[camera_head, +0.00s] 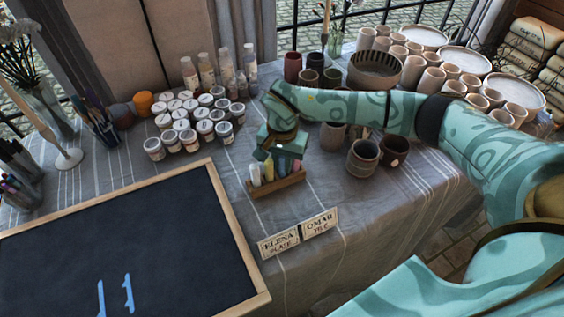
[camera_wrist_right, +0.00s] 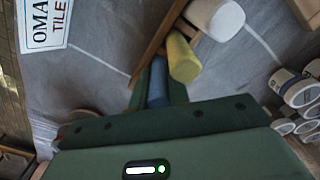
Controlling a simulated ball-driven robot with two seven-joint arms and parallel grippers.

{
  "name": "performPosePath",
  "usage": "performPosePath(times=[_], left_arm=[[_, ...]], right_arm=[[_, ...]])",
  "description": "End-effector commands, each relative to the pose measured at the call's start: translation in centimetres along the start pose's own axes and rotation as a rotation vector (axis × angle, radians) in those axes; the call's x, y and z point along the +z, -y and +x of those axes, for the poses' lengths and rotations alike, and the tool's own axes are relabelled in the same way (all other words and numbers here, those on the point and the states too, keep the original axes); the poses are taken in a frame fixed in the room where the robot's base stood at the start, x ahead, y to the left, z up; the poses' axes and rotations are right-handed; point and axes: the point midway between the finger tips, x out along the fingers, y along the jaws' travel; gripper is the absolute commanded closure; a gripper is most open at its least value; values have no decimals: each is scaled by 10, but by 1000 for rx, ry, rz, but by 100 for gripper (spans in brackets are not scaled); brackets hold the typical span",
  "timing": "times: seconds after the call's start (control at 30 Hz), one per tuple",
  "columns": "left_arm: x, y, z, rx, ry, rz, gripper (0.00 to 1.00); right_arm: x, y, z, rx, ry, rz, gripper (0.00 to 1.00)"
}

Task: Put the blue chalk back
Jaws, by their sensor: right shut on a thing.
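The blue chalk (camera_wrist_right: 158,82) shows between the fingers of my right gripper (camera_wrist_right: 160,95) in the right wrist view. The gripper is shut on it. In the head view my right gripper (camera_head: 276,158) is right at the small wooden chalk box (camera_head: 277,185) and hides part of it. A yellow chalk (camera_wrist_right: 183,57) and a white chalk (camera_wrist_right: 215,18) stand in the box, close beside the blue one. The box's wooden edge (camera_wrist_right: 158,38) runs next to the blue chalk. I cannot tell whether the blue chalk touches the box floor. My left gripper is not in view.
A framed blackboard (camera_head: 120,240) with blue strokes lies left of the box. Paint jars (camera_head: 190,120) stand behind left, and brown cups (camera_head: 362,158) stand to the right, beneath my right arm.

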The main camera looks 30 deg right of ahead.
Motion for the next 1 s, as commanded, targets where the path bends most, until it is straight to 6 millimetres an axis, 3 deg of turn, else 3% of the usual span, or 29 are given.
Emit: performPosePath(times=[0.17,0.2,0.27,0.3,0.57,0.67,1.0], left_arm=[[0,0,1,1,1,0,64],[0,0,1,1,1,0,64],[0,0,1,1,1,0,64],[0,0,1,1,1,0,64],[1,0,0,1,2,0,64],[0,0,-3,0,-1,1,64],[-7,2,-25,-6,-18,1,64]], right_arm=[[0,0,3,0,0,0,100],[0,0,3,0,0,1,80],[0,0,3,0,0,1,63],[0,0,3,0,0,1,61],[0,0,2,0,0,0,61],[0,0,-8,-1,-2,1,61],[-1,0,-86,-4,-5,1,61]])
